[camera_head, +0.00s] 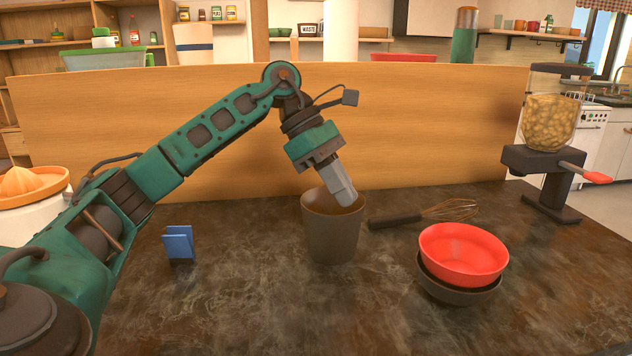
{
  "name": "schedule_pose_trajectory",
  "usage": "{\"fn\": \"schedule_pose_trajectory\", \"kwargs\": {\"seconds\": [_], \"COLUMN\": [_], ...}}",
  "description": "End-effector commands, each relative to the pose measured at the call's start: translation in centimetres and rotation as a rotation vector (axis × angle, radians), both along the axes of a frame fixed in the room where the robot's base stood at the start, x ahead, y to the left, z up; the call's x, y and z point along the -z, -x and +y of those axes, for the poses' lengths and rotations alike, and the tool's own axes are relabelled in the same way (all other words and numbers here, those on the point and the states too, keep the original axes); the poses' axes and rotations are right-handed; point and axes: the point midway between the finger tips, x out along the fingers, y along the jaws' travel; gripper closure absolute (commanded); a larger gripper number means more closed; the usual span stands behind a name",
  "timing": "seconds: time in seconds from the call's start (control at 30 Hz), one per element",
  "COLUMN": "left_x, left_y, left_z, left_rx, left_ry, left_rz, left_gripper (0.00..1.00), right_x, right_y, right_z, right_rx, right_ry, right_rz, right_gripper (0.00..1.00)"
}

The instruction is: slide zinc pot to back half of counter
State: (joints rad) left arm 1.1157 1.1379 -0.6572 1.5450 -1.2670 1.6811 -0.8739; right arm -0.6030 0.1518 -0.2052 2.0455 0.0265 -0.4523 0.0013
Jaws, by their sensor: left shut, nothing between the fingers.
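The zinc pot (333,232), a dark grey-brown tapered cup, stands upright on the dark counter (250,300) near the middle of the view. My left gripper (345,197) reaches down from the upper left, with its grey fingers shut at the pot's mouth. The fingertips overlap the pot's rim in the picture. I cannot tell whether they touch the inner wall. Nothing shows between the fingers. My right gripper is not in view.
A whisk (425,214) lies right of the pot. A red bowl (463,252) sits in a dark bowl (460,289) at the front right. A blue holder (179,243) stands left. A wooden panel (440,130) closes the back; a grinder (548,150) stands at right.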

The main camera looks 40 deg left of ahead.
Motion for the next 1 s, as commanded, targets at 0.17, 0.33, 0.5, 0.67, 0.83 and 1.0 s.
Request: {"fn": "schedule_pose_trajectory", "kwargs": {"seconds": [0.17,0.33,0.5,0.67,0.83,1.0], "left_x": [1.6,1.8,1.8,1.8,1.7,1.6], "left_y": [0.1,0.1,0.1,0.6,1.1,1.1], "left_z": [0.2,0.3,0.3,2.4,4.0,4.0], "left_rx": [-0.002,-0.002,-0.002,-0.008,-0.001,-0.002], "left_ry": [-0.001,-0.004,-0.004,-0.005,-0.002,-0.001], "left_rz": [0.003,0.008,0.007,0.009,0.004,0.003], "left_gripper": [1.0,1.0,1.0,1.0,1.0,1.0], "right_x": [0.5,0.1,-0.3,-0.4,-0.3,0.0], "right_y": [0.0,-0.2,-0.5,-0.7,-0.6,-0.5], "right_z": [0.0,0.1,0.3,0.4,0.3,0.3], "right_rx": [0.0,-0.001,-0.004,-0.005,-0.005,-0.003], "right_ry": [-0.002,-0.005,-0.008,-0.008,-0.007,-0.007], "right_rz": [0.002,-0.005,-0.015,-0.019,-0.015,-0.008], "right_gripper": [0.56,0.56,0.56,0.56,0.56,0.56]}}
